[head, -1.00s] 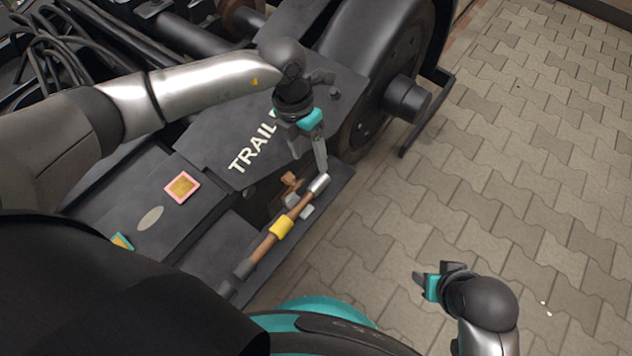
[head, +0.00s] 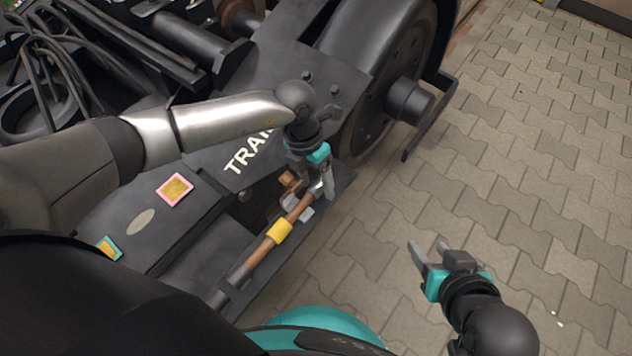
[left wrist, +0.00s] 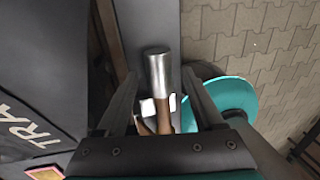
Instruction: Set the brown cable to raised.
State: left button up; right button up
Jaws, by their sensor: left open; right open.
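The brown cable (head: 264,248) runs along the black side box of the bogie, with a yellow band (head: 280,231) around it and a silver end. It also shows in the left wrist view, where its silver end (left wrist: 158,72) lies between my open fingers. My left gripper (head: 326,192) is open around that silver end and partly hides it in the head view. I cannot tell whether the fingers touch it. A small brown piece and a pale clip (head: 300,208) are beside the cable near this end. My right gripper (head: 428,248) is open and empty above the paving.
The bogie's black wheel (head: 385,80) and axle end (head: 408,98) stand just beyond the left gripper. A pink-edged plate (head: 175,189) and a teal-edged plate (head: 109,248) are on the black cover. Loose black cables lie at the upper left.

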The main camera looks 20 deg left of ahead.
pick_arm(q)
jog(key=shift+f, duration=0.1)
grip_shut()
dwell(0.7)
dwell(0.8)
